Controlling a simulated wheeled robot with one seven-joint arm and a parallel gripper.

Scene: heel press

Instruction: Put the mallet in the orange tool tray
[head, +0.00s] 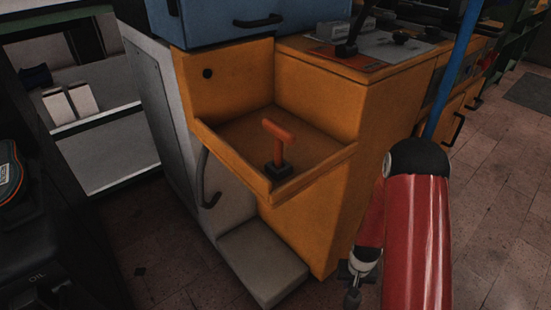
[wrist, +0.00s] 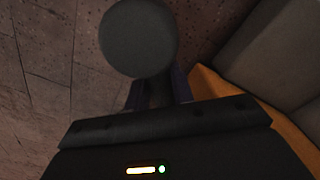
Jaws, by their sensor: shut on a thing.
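The orange tool tray (head: 232,186) juts from the front of the orange machine. A red-orange T-shaped tool with a dark block at its foot (head: 279,150) stands in it. My gripper (head: 354,276) hangs low at the right, outside the tray and in front of the machine's orange side. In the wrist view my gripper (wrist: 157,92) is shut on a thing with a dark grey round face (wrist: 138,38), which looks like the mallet. Its handle cannot be made out, and the fingers are partly hidden behind the round face.
A grey step (head: 262,265) sits on the tiled floor below the tray. Levers (head: 352,35) rise from the worktop. Floor at the right is open.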

